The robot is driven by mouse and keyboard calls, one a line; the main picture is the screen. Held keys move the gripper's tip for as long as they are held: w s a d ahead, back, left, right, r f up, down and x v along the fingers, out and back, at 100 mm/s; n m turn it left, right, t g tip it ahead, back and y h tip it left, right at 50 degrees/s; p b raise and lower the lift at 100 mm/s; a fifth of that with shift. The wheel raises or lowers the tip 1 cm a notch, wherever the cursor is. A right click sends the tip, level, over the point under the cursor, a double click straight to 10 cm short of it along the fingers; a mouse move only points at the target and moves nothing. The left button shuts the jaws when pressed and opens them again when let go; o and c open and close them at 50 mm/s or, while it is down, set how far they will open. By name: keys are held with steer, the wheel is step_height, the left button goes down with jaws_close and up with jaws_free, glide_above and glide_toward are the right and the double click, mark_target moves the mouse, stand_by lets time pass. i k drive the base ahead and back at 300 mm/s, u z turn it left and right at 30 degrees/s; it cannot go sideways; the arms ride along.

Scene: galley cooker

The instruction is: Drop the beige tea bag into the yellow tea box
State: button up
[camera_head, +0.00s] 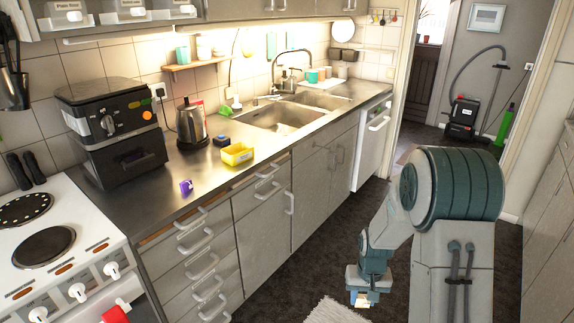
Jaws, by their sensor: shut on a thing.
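The yellow tea box (237,158) stands on the steel counter, in front of the sink's near left corner, with its top open. My gripper (363,297) points down at the lower middle of the picture, in front of the counter and over the floor. It is well to the right of the yellow box and apart from it. It is shut on a small pale thing at its tips, which looks like the beige tea bag (366,304); the fingers hide much of it.
A small purple thing (186,186) lies at the counter's front edge. A dark blue box (222,141) stands just behind the yellow box, and a kettle (191,125) to its left. The hob (70,215) is at far left. The counter in front of the yellow box is clear.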

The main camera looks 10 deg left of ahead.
mark_target(242, 157)
steer(key=z, duration=0.2)
steer(key=i, duration=1.4)
steer(key=u, duration=0.8)
